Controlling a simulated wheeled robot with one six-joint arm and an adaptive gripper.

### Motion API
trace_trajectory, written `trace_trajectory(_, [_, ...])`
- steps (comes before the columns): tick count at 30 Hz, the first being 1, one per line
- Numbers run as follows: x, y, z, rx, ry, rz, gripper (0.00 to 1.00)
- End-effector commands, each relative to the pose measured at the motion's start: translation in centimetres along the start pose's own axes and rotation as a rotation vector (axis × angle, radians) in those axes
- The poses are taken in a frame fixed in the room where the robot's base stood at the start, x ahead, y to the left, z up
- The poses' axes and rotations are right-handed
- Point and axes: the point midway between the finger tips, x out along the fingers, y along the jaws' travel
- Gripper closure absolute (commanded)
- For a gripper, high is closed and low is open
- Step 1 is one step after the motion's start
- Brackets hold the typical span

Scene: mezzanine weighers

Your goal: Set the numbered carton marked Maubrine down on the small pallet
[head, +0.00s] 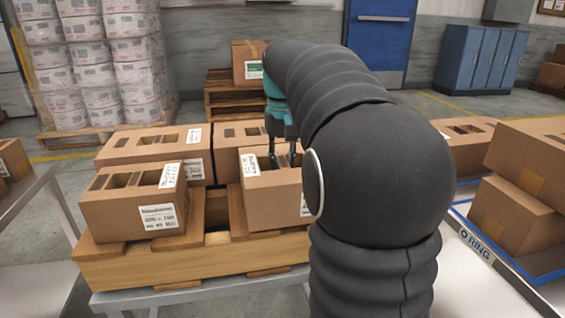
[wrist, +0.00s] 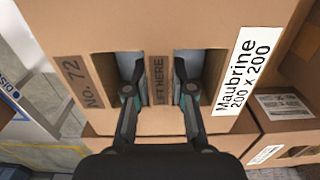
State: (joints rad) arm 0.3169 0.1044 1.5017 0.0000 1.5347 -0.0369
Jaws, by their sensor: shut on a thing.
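The carton marked Maubrine (wrist: 238,72) fills most of the wrist view, with its name on a white strip and "NO. 72" on its top. My gripper (wrist: 158,92) has one finger in each of two top slots and is shut on the "LIFT HERE" strip between them. In the head view the held carton (head: 272,192) is at the right front of the small wooden pallet (head: 190,268). My arm hides its right side. I cannot tell whether its base touches the boards. My gripper (head: 283,155) shows at its top.
Another carton (head: 135,208) sits at the pallet's left front, with more cartons (head: 140,146) behind. A gap separates the two front cartons. At right, cartons (head: 510,218) sit on a blue-edged weigher marked RING (head: 474,245). A carton (head: 247,58) tops dark pallets at the back.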

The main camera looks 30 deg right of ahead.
Motion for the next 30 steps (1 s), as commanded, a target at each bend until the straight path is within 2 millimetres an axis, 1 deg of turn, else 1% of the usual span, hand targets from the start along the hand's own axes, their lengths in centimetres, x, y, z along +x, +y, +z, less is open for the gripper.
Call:
trace_trajectory(9, [0.4,0.0,0.0,0.0,0.001,0.0,1.0])
trace_trajectory(10, [0.4,0.0,0.0,0.0,0.001,0.0,0.74])
trace_trajectory(13, [0.4,0.0,0.0,0.0,0.001,0.0,0.49])
trace_trajectory(14, [0.4,0.0,0.0,0.0,0.001,0.0,0.47])
trace_trajectory(21, [0.5,0.0,0.0,0.0,-0.001,0.0,0.47])
trace_trajectory(24, [0.2,0.0,0.0,0.0,0.0,0.0,0.47])
trace_trajectory(26, [-0.2,0.0,0.0,0.0,0.001,0.0,0.47])
trace_trajectory(29, [-1.6,0.0,-0.1,0.0,0.003,0.0,0.47])
trace_trajectory(30, [-2.3,0.0,-0.1,0.0,0.003,0.0,0.47])
